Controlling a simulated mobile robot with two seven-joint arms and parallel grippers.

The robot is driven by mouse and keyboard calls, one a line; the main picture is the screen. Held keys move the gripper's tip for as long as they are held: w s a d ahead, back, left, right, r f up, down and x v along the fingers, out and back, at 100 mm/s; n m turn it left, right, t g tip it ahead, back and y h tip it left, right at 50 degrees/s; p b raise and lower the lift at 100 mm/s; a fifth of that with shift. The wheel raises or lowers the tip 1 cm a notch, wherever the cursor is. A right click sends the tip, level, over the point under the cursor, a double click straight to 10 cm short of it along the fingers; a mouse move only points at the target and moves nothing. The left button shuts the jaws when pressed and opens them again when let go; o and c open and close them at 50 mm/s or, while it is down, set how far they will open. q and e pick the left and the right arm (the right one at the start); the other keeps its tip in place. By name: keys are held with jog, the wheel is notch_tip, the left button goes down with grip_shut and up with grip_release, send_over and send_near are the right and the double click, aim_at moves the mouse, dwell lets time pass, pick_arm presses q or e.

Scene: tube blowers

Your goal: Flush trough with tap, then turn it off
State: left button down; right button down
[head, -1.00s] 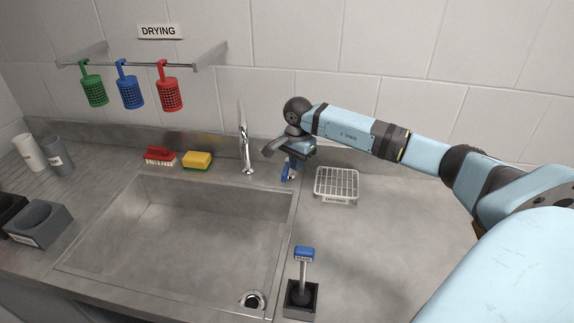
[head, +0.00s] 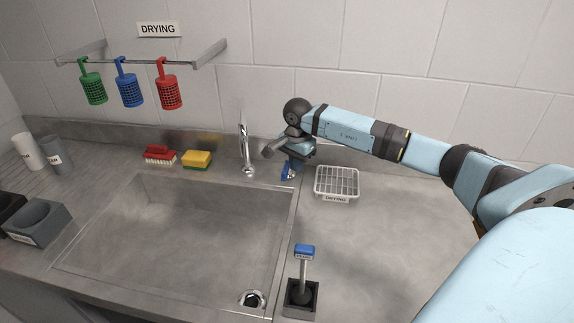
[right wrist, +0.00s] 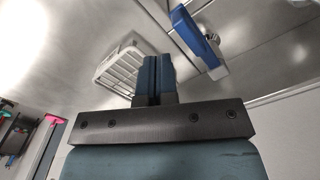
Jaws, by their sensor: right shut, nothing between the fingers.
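The trough is a grey steel sink (head: 170,235) with a drain hole (head: 252,299) at its front right corner. A chrome tap spout (head: 246,152) stands at its back edge; I see no water stream. A blue tap lever (head: 289,171) sits right of the spout, partly covered by my gripper; the right wrist view shows the lever (right wrist: 195,38) on a chrome base. My right gripper (head: 298,153) is just above the lever. In the right wrist view its fingers (right wrist: 152,76) are shut, empty and apart from the lever in the picture. My left gripper is out of view.
A white wire drying rack (head: 337,181) is right of the lever. A blue-topped tool (head: 304,252) stands in a dark holder in front. A red brush (head: 159,154) and yellow sponge (head: 197,159) lie behind the sink. Coloured baskets hang from a rail (head: 140,62).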

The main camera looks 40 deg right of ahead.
jog(key=shift+f+b, duration=0.7)
jog(key=shift+f, duration=0.4)
jog(key=shift+w+a+r+p, duration=0.2)
jog(key=shift+w+a+r, duration=0.3)
jog(key=shift+r, duration=0.3)
jog(key=shift+w+a+r+p, duration=0.25)
jog(key=shift+w+a+r, duration=0.1)
jog(key=shift+w+r, duration=0.3)
jog(key=shift+w+a+r+p, duration=0.2)
jog(key=shift+w+a+r, duration=0.25)
jog(key=shift+r, duration=0.45)
